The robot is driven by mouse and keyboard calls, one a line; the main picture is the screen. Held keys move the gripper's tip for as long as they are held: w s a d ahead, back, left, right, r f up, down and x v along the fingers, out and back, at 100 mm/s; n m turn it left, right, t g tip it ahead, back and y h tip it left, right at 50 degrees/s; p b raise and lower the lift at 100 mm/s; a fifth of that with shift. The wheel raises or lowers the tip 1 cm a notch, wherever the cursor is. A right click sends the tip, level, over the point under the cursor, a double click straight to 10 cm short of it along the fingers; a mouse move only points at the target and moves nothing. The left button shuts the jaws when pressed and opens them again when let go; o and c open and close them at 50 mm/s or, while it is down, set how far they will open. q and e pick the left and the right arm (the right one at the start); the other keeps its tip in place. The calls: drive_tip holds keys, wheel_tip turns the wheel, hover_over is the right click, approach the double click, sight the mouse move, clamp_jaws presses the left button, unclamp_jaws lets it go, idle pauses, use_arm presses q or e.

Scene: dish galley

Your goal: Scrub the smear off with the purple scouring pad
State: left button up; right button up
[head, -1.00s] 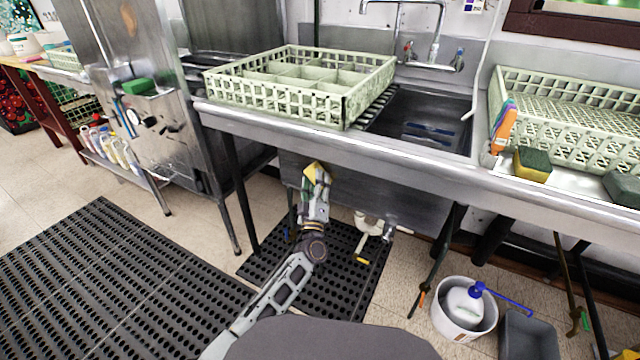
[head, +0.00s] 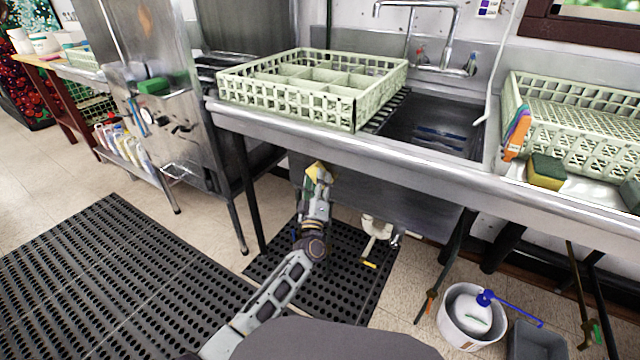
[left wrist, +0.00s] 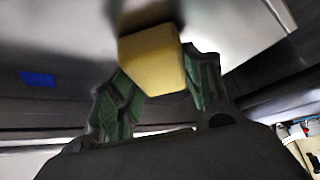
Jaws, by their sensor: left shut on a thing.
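My left gripper (head: 316,186) is shut on a yellow sponge-like block (head: 318,170), low in front of the sink's metal front. In the left wrist view the yellow block (left wrist: 152,58) sits between the green-padded fingers (left wrist: 160,95). I see no purple on its visible faces. A purple, blue and orange item (head: 516,132) hangs on the end of the right rack; I cannot tell what it is. I cannot make out a smear for certain. A small dark blue patch (left wrist: 38,79) shows on grey metal in the left wrist view. My right gripper is not in view.
A pale green divided rack (head: 290,95) stands left of the sink basin (head: 430,125). A yellow-green sponge (head: 546,171) lies by the right rack (head: 590,125). Below are a drain pipe (head: 376,228), a white bucket (head: 470,315) and black floor mats (head: 120,270).

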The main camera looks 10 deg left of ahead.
sight(306, 171)
use_arm(q)
drive_tip(key=shift+w+a+r, duration=0.1)
drive_tip(key=shift+w+a, duration=0.15)
drive_tip(key=shift+a, duration=0.4)
drive_tip(key=shift+w+a, duration=0.25)
drive_tip(key=shift+a, duration=0.35)
drive_tip(key=shift+w+a, duration=0.35)
drive_tip(key=shift+a, duration=0.6)
drive_tip(key=shift+w+a, duration=0.3)
drive_tip(key=shift+a, duration=0.6)
drive_tip(key=shift+r+p, duration=0.4)
drive_tip(key=shift+r, duration=0.4)
drive_tip(key=shift+d, duration=0.15)
drive_tip(key=shift+s+d+p, duration=0.25)
drive_tip(key=shift+d+p, duration=0.1)
drive_tip(key=shift+d, duration=0.5)
drive_tip(key=shift+s+d+f+p, duration=0.15)
drive_tip(key=shift+s+d, duration=0.1)
drive_tip(key=shift+d, duration=0.3)
drive_tip(key=shift+s+d+r+p, duration=0.1)
drive_tip(key=shift+s+d+p, duration=0.1)
drive_tip(key=shift+d, duration=0.3)
